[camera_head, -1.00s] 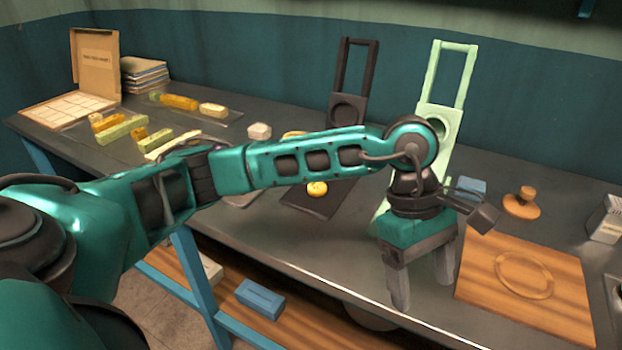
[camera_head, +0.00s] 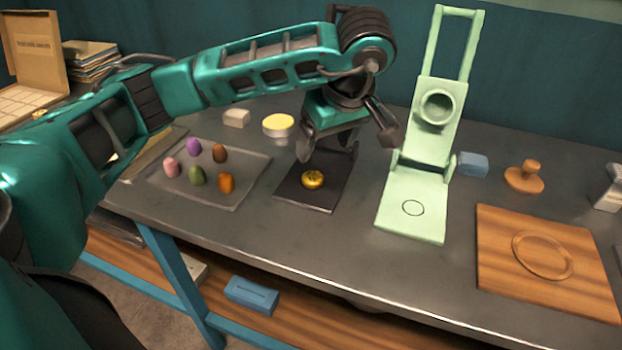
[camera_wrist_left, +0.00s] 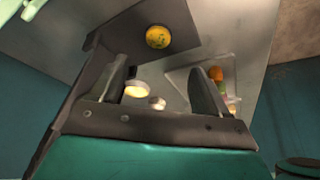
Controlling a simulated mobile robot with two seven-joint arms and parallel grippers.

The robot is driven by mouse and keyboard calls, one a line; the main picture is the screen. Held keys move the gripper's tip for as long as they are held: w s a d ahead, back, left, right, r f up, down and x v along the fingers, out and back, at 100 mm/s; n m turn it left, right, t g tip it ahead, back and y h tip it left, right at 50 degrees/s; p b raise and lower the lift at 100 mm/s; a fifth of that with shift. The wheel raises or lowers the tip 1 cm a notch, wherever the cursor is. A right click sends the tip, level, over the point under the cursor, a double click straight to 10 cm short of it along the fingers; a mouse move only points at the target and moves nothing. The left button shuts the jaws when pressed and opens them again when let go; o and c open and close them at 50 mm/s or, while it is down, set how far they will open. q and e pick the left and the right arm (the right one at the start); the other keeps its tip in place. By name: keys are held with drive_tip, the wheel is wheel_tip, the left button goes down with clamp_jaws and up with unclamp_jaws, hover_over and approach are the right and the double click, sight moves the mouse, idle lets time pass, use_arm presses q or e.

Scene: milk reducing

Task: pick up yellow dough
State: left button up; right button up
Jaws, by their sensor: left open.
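The yellow dough (camera_head: 312,180) is a small round patterned piece lying on the dark base plate (camera_head: 322,194) of the black press. It also shows in the left wrist view (camera_wrist_left: 158,37), beyond my fingertips. My left gripper (camera_head: 327,150) is open, pointing down above the back part of the dark plate, just behind the dough. Its two fingers are apart with nothing between them, and the dough is clear of them. The upper part of the black press is mostly hidden behind my left arm. My right gripper is not in view.
A tray (camera_head: 235,203) of several coloured dough pieces lies left of the dark plate. A pale green press (camera_head: 425,130) stands close on the right. A wooden board (camera_head: 490,255) and stamp (camera_head: 524,178) are farther right. A round container with a yellow top (camera_head: 278,124) stands behind.

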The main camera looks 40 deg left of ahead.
sight(313, 176)
use_arm(q)
drive_tip(key=x, duration=1)
drive_tip(key=shift+w+a+f+b, duration=0.1)
drive_tip(key=shift+w+f+b, duration=0.15)
drive_tip(key=shift+f+b, duration=0.1)
drive_tip(key=c, duration=1.1)
drive_tip(key=shift+r, duration=0.1)
